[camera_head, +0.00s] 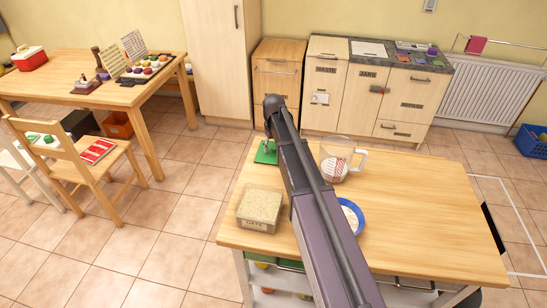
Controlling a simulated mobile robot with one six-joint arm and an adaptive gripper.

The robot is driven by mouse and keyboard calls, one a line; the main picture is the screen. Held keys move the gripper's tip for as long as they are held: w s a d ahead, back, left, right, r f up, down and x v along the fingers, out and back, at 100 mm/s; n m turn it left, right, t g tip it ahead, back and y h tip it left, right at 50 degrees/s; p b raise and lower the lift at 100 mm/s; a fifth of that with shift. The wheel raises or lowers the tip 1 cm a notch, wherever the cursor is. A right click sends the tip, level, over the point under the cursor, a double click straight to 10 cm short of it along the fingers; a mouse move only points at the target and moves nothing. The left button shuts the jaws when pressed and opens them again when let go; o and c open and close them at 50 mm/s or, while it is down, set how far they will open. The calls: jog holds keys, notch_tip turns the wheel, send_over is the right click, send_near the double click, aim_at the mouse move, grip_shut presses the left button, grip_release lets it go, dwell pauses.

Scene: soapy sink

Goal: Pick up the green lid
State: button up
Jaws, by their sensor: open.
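A flat green lid (262,157) lies at the far left corner of the wooden worktop. My arm reaches across the worktop from the front and bends down near this corner. My gripper (266,146) is small in the view, just above or at the green lid, and partly hidden by my arm. It is open. I cannot tell whether its fingers touch the lid. My arm covers the lid's right side.
An open-topped box of grain (260,207) stands nearer on the worktop, left of my arm. A clear measuring jug (337,158) and a blue bowl (352,213) of white contents stand right of it. The right worktop (430,210) is clear. Cabinets (375,95) stand behind.

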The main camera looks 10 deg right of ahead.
jog(key=shift+f, duration=0.35)
dwell(0.4)
grip_shut()
